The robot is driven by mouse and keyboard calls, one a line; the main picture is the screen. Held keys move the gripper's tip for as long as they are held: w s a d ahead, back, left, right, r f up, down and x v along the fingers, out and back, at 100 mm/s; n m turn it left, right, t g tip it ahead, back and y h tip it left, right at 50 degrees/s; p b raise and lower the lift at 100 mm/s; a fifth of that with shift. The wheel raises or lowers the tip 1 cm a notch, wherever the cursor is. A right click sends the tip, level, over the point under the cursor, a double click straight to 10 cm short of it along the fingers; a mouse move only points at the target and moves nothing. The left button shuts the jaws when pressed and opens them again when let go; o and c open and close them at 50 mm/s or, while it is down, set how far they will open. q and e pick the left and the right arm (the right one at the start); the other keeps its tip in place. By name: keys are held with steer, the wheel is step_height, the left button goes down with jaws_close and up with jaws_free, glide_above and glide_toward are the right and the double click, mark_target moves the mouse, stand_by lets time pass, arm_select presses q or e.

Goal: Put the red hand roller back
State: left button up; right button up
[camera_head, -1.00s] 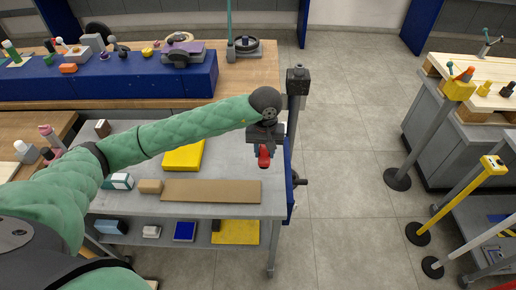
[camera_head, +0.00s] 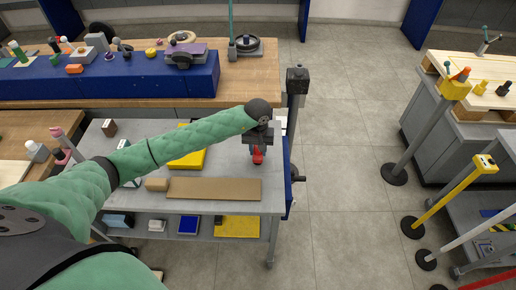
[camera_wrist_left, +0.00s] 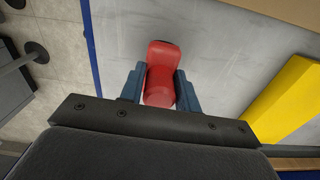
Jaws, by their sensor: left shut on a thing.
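The red hand roller (camera_head: 257,156) is in my left gripper (camera_head: 258,148), over the right part of the grey cart top (camera_head: 225,211). In the left wrist view the red roller (camera_wrist_left: 160,75) sits between the two blue-grey fingers of my left gripper (camera_wrist_left: 160,88), which are shut on it. Bare grey cart surface shows behind it there. I cannot tell whether the roller touches the cart top. My right gripper is not in view.
On the cart lie a yellow block (camera_head: 188,161), a brown flat board (camera_head: 214,189) and a small tan block (camera_head: 156,184). A dark-topped post (camera_head: 297,80) stands at the cart's right back corner. A blue box (camera_head: 120,78) with several items stands on the wooden bench behind. Open floor lies right.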

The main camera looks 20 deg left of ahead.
arm_select(q)
steer(key=shift+f, duration=0.4)
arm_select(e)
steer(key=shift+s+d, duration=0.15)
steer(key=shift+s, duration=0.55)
arm_select(q)
steer(key=shift+f, duration=0.1)
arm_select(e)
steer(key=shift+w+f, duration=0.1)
arm_select(q)
steer(key=o, duration=0.9)
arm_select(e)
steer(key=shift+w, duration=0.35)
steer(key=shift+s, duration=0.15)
